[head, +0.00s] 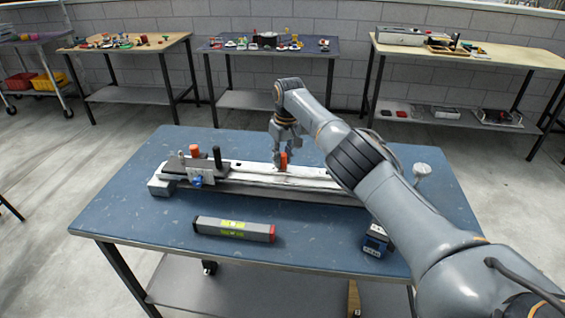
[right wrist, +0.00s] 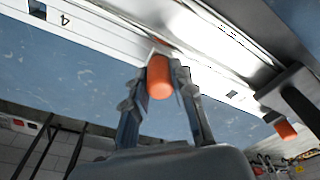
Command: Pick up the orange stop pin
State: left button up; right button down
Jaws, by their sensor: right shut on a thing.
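The orange stop pin (head: 284,160) is a short orange cylinder at the white and metal rail fixture (head: 310,182) on the blue table. My right gripper (head: 282,156) reaches down to it from above. In the right wrist view the orange stop pin (right wrist: 159,78) sits between the two fingertips of my right gripper (right wrist: 160,82), which are shut on it. Its far end is close to the rail; I cannot tell whether it is still seated there. My left gripper is not in view.
Another orange cylinder (head: 194,151) and a black upright post (head: 217,157) stand at the rail's left end. A grey box with a red end (head: 235,229) lies in front. A small blue device (head: 376,241) stands at the front right. The table's front left is clear.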

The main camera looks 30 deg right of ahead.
jog(key=shift+r, duration=0.1)
jog(key=shift+r, duration=0.2)
notch_tip(320, 180, up, 3)
jog(key=shift+f, duration=0.15)
jog(key=shift+s+a+r, duration=0.25)
jog(key=shift+s+r, duration=0.2)
jog(key=shift+r, duration=0.05)
jog(key=s+a+r+p, duration=0.1)
jog(key=s+a+r, duration=0.4)
jog(key=s+r, duration=0.55)
jog(key=r+p, duration=0.2)
jog(key=p, duration=0.1)
jog(key=r+p, duration=0.2)
jog(key=p, duration=0.2)
jog(key=s+r+p, duration=0.1)
jog(key=p, duration=0.2)
jog(key=shift+s+a+r, duration=0.1)
jog(key=shift+a+r, duration=0.2)
jog(key=shift+r, duration=0.1)
